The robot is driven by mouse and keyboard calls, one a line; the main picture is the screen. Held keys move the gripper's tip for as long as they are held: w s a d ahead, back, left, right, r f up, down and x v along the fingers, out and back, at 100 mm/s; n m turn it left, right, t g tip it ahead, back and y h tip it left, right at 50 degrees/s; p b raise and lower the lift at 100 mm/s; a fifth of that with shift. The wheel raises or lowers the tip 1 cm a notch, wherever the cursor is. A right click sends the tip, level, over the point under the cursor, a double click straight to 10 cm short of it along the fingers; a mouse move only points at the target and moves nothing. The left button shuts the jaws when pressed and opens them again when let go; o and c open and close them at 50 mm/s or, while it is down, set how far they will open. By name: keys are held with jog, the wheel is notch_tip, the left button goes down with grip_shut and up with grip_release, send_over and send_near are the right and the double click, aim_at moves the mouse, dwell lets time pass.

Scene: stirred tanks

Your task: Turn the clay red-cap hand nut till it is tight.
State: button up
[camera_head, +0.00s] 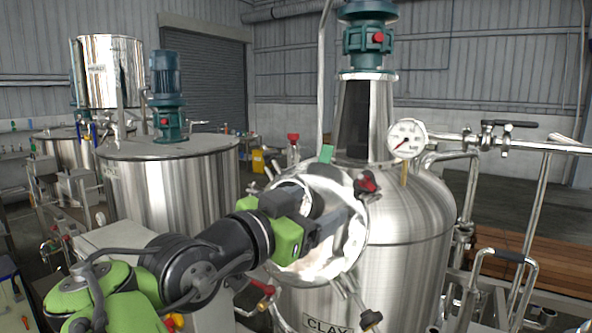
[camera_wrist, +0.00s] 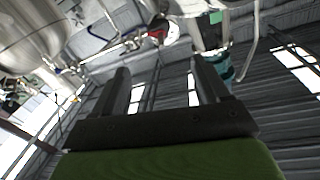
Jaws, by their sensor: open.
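A dark hand nut with a red cap (camera_head: 367,182) sits at the upper right of the manway rim. A red-topped part shows in the wrist view (camera_wrist: 157,33), beyond the fingertips; I cannot tell if it is the same nut. My gripper (camera_head: 335,222) is in front of the manway, below and left of the nut and apart from it. In the wrist view its two fingers (camera_wrist: 158,65) are spread with nothing between them.
A gauge (camera_head: 407,139) and pipe stand right of the nut. Another tank (camera_head: 172,180) stands left. A stirrer motor (camera_head: 368,38) tops the clay tank.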

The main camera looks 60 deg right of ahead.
aim_at(363, 184)
jog(key=p+x, duration=0.4)
jog(key=x, duration=1.1)
jog(key=shift+d+f, duration=0.15)
jog(key=shift+f, duration=0.05)
jog(key=c, duration=1)
jog(key=shift+c, duration=0.2)
